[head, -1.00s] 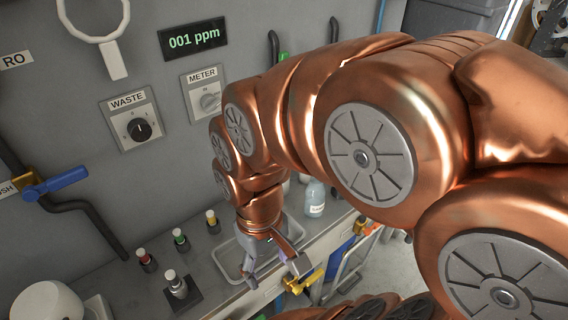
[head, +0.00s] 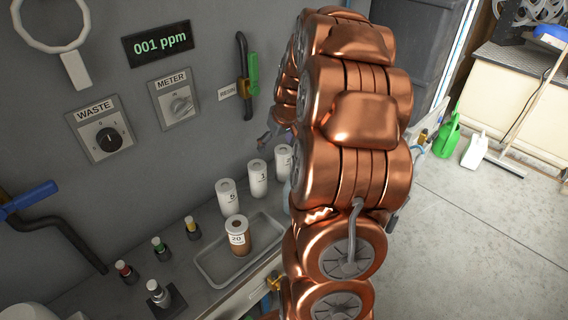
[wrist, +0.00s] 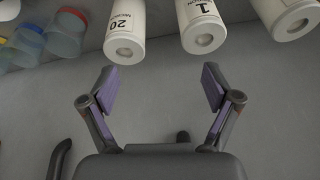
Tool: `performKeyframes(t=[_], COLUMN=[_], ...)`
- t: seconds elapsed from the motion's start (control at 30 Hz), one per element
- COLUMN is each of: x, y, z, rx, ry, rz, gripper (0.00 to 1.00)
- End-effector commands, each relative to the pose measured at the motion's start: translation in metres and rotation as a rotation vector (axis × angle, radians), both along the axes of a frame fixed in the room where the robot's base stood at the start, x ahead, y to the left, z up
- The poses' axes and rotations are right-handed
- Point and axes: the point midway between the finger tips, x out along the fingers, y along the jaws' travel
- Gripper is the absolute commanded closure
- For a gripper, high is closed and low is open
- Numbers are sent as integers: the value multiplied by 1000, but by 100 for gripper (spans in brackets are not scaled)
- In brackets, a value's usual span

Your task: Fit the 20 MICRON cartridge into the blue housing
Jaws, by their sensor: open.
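A white cartridge marked 20 (wrist: 125,32) shows at the top of the wrist view, left of a white cartridge marked 1 (wrist: 203,28). My gripper (wrist: 160,80) is open and empty, with the two cartridges beyond its fingertips and apart from them. In the head view, several white cartridges stand in a row on the counter, the rightmost (head: 284,158) partly behind my arm. A brown-stained cartridge marked 20 (head: 238,238) stands in the grey tray (head: 208,268).
Another white cartridge (wrist: 288,14) is cut off at the top right of the wrist view. Jars with coloured lids (wrist: 62,38) stand at its left. Small bottles (head: 158,245) stand left of the tray. A pipe with a green-handled valve (head: 250,75) is on the wall.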

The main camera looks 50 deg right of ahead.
Motion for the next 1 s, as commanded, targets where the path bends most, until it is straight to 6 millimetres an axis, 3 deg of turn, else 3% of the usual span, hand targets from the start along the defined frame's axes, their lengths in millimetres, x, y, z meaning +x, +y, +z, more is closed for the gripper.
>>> performKeyframes(t=[0.03, 0.1, 0.23, 0.77, 1.0], x=[0, -1, -1, 9, 15], y=[-18, -34, -50, -52, -50], z=[-4, -8, -12, -44, -70], rx=[-9, -20, -34, -35, -34], ry=[-10, -20, -29, -30, -29], rz=[-17, -30, -40, -39, -40], gripper=[12, 12, 12, 12, 12])
